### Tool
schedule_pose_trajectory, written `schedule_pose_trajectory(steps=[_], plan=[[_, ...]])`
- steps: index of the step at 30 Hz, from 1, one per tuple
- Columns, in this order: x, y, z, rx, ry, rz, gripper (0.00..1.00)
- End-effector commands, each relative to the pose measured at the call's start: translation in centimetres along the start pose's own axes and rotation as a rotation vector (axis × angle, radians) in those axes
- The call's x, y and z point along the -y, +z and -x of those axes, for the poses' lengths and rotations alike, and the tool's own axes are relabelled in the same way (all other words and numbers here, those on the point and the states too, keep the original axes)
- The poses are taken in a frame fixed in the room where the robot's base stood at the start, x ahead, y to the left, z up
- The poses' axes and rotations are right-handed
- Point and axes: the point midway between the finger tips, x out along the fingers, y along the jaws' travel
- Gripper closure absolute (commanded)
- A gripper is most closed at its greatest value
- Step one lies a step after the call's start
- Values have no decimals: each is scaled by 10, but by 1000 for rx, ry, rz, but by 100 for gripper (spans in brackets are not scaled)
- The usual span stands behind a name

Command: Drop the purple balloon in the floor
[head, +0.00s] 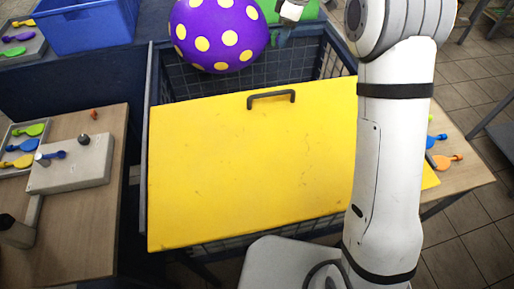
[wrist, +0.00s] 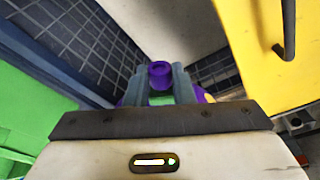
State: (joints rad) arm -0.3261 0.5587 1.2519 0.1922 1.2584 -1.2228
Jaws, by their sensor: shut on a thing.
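The purple balloon (head: 218,34) with yellow dots is inflated and shows at the top of the head view, above the far part of the dark mesh-sided bin. In the wrist view my gripper (wrist: 160,88) is shut on the balloon's purple neck (wrist: 160,72). Most of the balloon is hidden behind my gripper there, with a little purple and yellow showing at its sides. In the head view only a white part of my wrist shows at the top edge, and the fingertips are not visible.
A yellow lid (head: 250,165) with a dark handle covers the near part of the bin (head: 185,80). A wooden table (head: 75,225) with a grey device (head: 75,165) stands left. A blue crate (head: 85,25) is at the top left. Tiled floor (head: 465,235) shows at right.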

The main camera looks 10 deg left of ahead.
Motion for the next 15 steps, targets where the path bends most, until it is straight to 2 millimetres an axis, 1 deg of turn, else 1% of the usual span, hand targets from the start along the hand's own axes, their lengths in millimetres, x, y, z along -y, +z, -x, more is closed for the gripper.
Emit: schedule_pose_trajectory(steps=[1, 4, 7, 14, 15], plan=[[0, 2, -12, 0, 0, 0, 96], [0, 4, -20, 0, 1, 0, 96], [0, 5, -23, 0, 1, 0, 96], [0, 5, -22, 0, 1, 0, 96], [0, 5, -22, 0, 1, 0, 76]])
